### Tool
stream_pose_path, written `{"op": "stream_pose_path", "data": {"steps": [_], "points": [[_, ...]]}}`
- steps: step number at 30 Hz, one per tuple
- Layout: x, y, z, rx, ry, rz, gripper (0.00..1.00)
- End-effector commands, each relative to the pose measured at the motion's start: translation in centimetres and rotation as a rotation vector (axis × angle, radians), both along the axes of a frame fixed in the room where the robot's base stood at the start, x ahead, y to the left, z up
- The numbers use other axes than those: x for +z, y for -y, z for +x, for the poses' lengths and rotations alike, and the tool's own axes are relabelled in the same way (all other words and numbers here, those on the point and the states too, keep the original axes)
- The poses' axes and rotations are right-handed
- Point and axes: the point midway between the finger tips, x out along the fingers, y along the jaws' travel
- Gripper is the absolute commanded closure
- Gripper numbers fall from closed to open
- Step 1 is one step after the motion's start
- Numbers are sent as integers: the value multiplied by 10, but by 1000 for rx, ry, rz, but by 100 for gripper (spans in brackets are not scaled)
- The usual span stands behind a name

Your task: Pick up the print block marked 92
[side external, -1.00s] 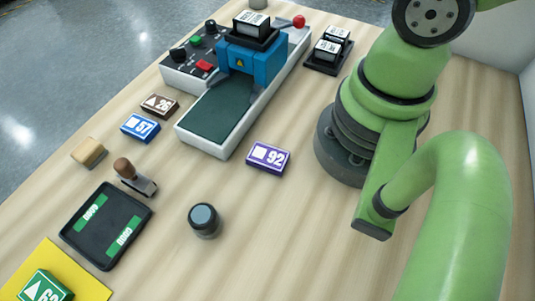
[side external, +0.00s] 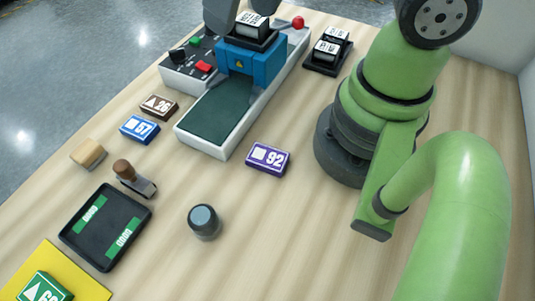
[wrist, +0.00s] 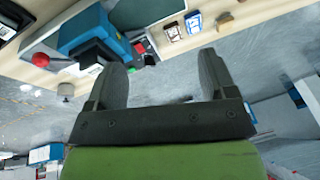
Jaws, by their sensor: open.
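The print block marked 92 (side external: 268,158) is purple with a white square and lies flat on the wooden table, just right of the machine's green bed in the side view. I cannot make it out in the wrist view. My gripper (wrist: 160,74) is open and empty in the wrist view, its two dark fingers wide apart. In the side view, its dark fingertips (side external: 243,10) show at the top edge, by the top of the blue press, well away from the 92 block.
The machine with a blue press (side external: 250,62) and green bed (side external: 216,112) stands behind the block. Table around the block is clear.

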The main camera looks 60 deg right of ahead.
Motion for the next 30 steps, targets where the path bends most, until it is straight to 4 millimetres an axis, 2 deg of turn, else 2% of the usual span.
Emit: {"op": "stream_pose_path", "data": {"steps": [1, 6, 10, 15, 24, 30], "points": [[-19, -8, 1, 39, -55, -27, 22], [-74, -30, -4, 148, -174, -104, 22], [-105, -40, -14, 211, -235, -148, 22], [-125, -44, -22, 248, -272, -175, 22], [-159, -44, -24, 253, -280, -180, 22], [-173, -44, -23, 251, -277, -178, 22]]}}
